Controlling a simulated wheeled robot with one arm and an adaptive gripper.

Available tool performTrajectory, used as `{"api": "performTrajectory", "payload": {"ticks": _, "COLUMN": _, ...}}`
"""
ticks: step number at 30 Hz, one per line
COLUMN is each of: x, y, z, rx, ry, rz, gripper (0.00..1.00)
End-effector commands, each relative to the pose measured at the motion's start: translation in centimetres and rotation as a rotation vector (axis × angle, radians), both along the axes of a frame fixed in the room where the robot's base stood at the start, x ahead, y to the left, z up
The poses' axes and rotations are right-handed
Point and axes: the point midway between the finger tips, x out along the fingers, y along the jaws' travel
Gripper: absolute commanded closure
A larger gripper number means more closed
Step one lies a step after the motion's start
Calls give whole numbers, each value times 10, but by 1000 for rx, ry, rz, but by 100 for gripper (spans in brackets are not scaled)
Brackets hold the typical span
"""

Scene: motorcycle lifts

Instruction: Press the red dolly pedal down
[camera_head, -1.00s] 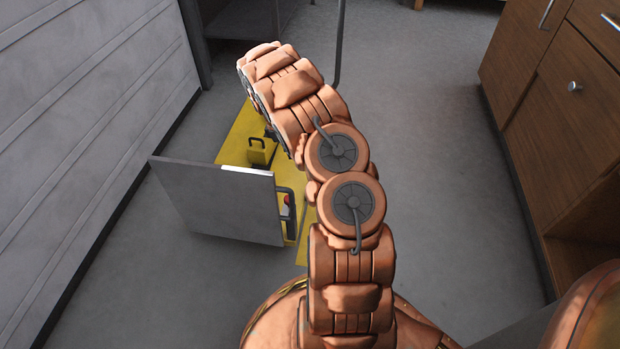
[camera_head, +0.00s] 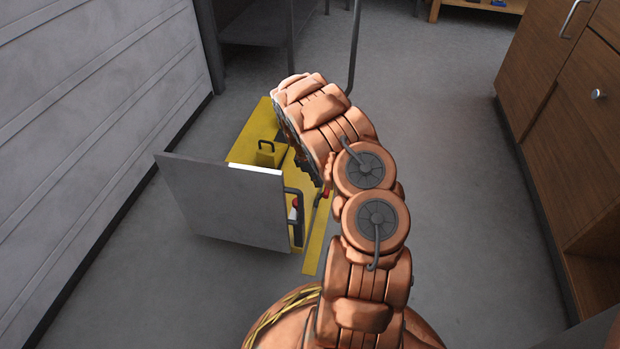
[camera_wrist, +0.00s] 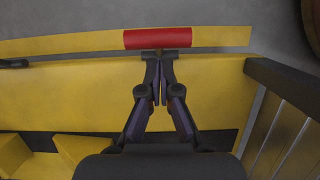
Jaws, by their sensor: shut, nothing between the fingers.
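The red pedal (camera_wrist: 157,38) is a short red cylinder lying across a thin yellow strip at the top of the wrist view. A bit of red (camera_head: 327,192) also shows beside my arm in the head view. My gripper (camera_wrist: 158,56) is shut and empty, its fingertips together at the pedal's lower edge in the picture. I cannot tell whether they touch it. The yellow dolly (camera_wrist: 80,90) spreads beneath the gripper. In the head view the dolly (camera_head: 259,125) stands on the floor, and my arm hides the gripper and part of the dolly.
A grey panel (camera_head: 225,200) stands upright at the dolly's near side, with a dark handle (camera_head: 299,205) at its right edge. A pale wall (camera_head: 90,120) is at left, a wooden cabinet (camera_head: 560,110) at right. Open grey floor (camera_head: 450,170) lies between dolly and cabinet.

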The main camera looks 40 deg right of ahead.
Motion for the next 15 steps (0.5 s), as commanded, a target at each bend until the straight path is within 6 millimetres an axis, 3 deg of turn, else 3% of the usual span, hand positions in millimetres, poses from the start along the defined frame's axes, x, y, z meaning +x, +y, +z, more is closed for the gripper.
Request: {"api": "performTrajectory", "payload": {"ticks": 15, "x": -8, "y": -5, "z": -5, "rx": 1, "ry": -1, "rz": 0, "gripper": 100}}
